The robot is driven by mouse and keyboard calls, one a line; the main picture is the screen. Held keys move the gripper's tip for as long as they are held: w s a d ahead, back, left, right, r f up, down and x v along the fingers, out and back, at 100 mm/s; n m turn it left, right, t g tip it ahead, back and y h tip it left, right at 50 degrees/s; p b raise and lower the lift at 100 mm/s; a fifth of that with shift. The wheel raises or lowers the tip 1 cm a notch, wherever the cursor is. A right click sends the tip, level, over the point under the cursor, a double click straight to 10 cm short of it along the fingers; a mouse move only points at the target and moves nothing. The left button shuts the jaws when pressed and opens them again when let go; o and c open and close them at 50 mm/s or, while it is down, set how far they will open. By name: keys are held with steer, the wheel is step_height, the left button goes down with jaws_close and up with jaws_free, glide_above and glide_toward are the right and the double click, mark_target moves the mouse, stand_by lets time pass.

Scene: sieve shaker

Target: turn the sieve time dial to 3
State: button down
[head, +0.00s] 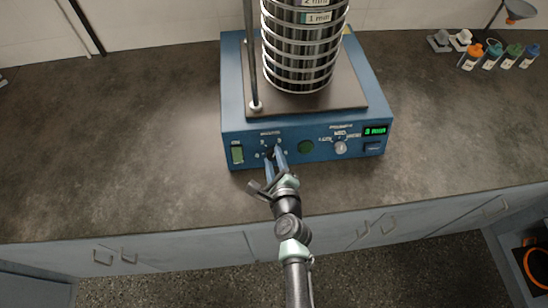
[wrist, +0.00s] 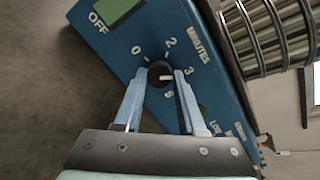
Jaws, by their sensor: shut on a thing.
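The sieve time dial (wrist: 158,70) is a small black knob with a white pointer on the blue front panel, under the MINUTES label. In the wrist view its pointer aims right, toward the right finger, slightly below the line to the printed 3 (wrist: 187,59). The marks 0, 2 and a lower numeral also show around it. My gripper (wrist: 162,74) is shut on the dial, one finger on each side. In the head view my gripper (head: 274,152) covers most of the dial.
The blue shaker (head: 375,92) stands on a dark counter (head: 140,120) with a sieve stack (head: 300,55) on top. Its panel also has a green switch (head: 237,154), a green button (head: 306,147), a light knob (head: 340,148) and a lit display (head: 375,131). Bottles stand far right.

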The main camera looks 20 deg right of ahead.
steer(key=shift+m, duration=0.4)
steer(key=c, duration=0.5)
jaws_free()
steer(key=p+v, duration=0.2)
steer(key=v, duration=1.1)
